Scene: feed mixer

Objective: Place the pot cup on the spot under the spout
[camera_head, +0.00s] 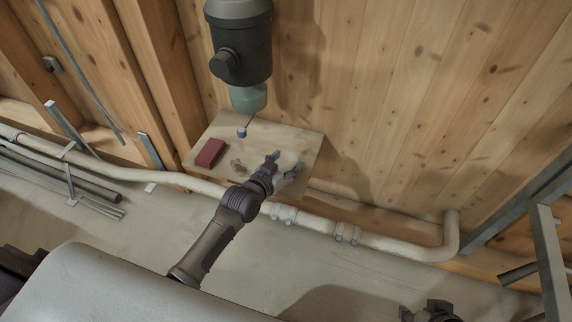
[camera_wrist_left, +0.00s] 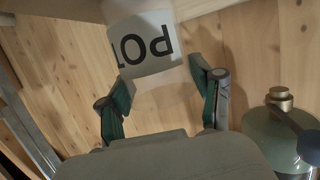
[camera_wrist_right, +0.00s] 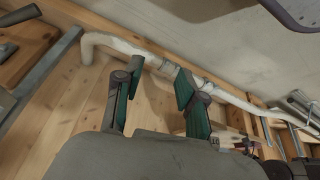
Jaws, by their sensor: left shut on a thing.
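The pot cup (camera_head: 290,168) is pale and see-through. Its white label with "POT" shows upside down in the left wrist view (camera_wrist_left: 145,42). My left gripper (camera_head: 279,170) is shut on the cup, one finger on each side, at the front right of the wooden shelf (camera_head: 262,140). My right gripper (camera_wrist_right: 160,82) is open and empty, away from the shelf.
A lever with a blue knob (camera_head: 241,132) hangs beside the spout. A red box (camera_head: 210,152) lies at the shelf's left. A pale pipe (camera_head: 345,233) runs along the wall below the shelf. A metal frame (camera_head: 548,250) stands at the far right.

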